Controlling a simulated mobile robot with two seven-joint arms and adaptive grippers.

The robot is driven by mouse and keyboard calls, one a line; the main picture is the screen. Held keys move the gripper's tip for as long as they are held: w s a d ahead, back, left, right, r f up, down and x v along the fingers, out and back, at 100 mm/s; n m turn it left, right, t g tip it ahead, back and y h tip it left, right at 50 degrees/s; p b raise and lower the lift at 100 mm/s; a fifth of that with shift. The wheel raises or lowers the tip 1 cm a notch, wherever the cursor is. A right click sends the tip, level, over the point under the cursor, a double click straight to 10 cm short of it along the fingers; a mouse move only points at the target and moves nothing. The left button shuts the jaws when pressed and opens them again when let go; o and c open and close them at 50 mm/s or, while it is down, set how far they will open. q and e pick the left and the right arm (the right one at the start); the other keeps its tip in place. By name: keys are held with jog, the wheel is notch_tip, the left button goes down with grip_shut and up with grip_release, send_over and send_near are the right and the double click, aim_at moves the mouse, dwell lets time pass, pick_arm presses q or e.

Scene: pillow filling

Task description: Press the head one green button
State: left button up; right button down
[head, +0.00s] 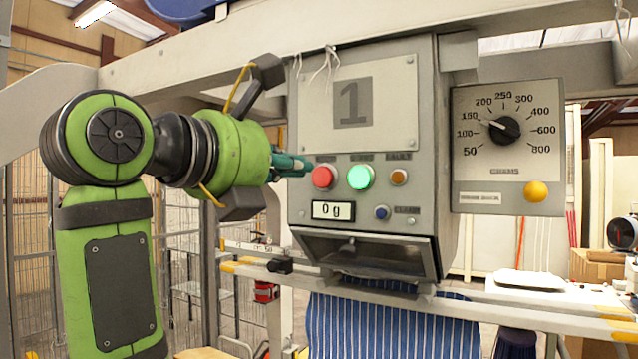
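The head one panel (420,80), a grey box marked with a large "1", faces me. Its round green button (361,177) is lit, between a red button (323,177) on the left and an orange one (399,177) on the right. The green button is uncovered.
A display (333,211) reads "0 g", beside a small blue button (382,213). A grams dial (505,130) with a yellow knob (536,192) below is on the right. A metal chute (370,255) sticks out under the panel, above blue striped cloth (385,325).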

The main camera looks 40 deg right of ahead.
pick_arm(q)
jog(key=shift+w+d+f+b, duration=0.15)
jog(key=shift+d+f+b, duration=0.1)
jog(key=shift+d, duration=0.2)
jog(key=shift+w+d+f+b, duration=0.15)
jog(key=shift+d+f, duration=0.1)
jog(key=shift+d, duration=0.2)
pick_arm(e)
jog(key=shift+v, duration=1.1)
